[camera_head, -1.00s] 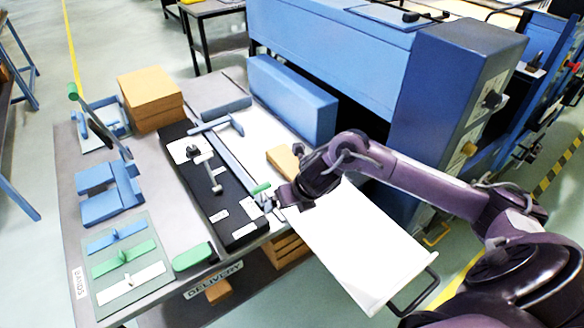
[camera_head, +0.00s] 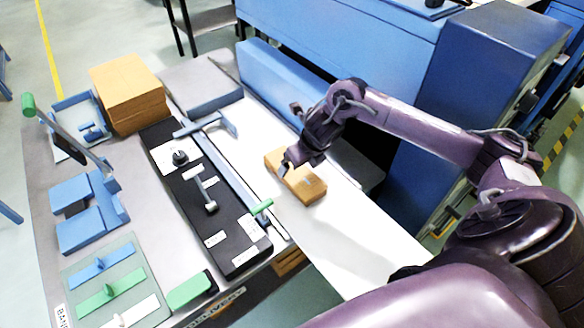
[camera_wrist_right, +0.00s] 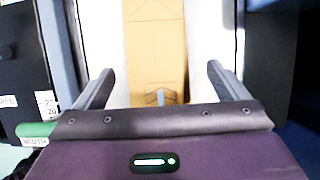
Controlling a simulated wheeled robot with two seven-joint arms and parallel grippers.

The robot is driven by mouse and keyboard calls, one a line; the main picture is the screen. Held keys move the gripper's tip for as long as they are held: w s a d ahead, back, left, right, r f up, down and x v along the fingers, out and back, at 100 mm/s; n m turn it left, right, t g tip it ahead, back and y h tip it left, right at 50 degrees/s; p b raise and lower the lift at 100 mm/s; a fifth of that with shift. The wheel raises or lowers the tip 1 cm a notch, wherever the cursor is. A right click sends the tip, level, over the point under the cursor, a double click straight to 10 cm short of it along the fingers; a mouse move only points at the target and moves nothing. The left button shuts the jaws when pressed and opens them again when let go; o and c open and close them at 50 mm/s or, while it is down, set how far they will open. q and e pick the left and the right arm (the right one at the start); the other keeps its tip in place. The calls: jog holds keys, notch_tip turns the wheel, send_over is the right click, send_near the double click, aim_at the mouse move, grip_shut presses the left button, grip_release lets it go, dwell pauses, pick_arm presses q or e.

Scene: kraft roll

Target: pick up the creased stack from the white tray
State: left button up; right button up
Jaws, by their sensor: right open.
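The creased stack, a small tan kraft block (camera_head: 297,178), lies on the long white tray (camera_head: 355,245) right of the black fixture. In the right wrist view the stack (camera_wrist_right: 155,55) lies straight ahead between the fingers, with fold lines on its top. My right gripper (camera_head: 291,140) is open and above the stack in the head view, one finger overlapping its left edge. In the right wrist view its fingers (camera_wrist_right: 160,85) stand apart on either side of the stack, with gaps to both sides. No contact shows. My left gripper is not in view.
A black fixture (camera_head: 205,200) with a blue rail and green handle stands left of the tray. A blue machine (camera_head: 340,60) rises behind. A larger kraft pile (camera_head: 128,92) and blue holders (camera_head: 88,210) stand further left.

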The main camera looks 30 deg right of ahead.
aim_at(294, 173)
jog(key=x, duration=0.1)
jog(key=p+x, duration=0.1)
jog(key=shift+a+f, duration=0.25)
jog(key=shift+f, duration=0.1)
jog(key=x, duration=0.2)
jog(key=shift+w+f, duration=0.2)
jog(key=shift+f, duration=0.05)
jog(key=shift+w+f, duration=0.15)
jog(key=shift+f, duration=0.1)
jog(key=c, duration=0.3)
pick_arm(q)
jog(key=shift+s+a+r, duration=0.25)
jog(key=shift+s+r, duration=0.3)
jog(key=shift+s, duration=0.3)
pick_arm(e)
jog(key=shift+d+r, duration=0.1)
jog(key=c, duration=0.9)
jog(key=shift+c, duration=0.2)
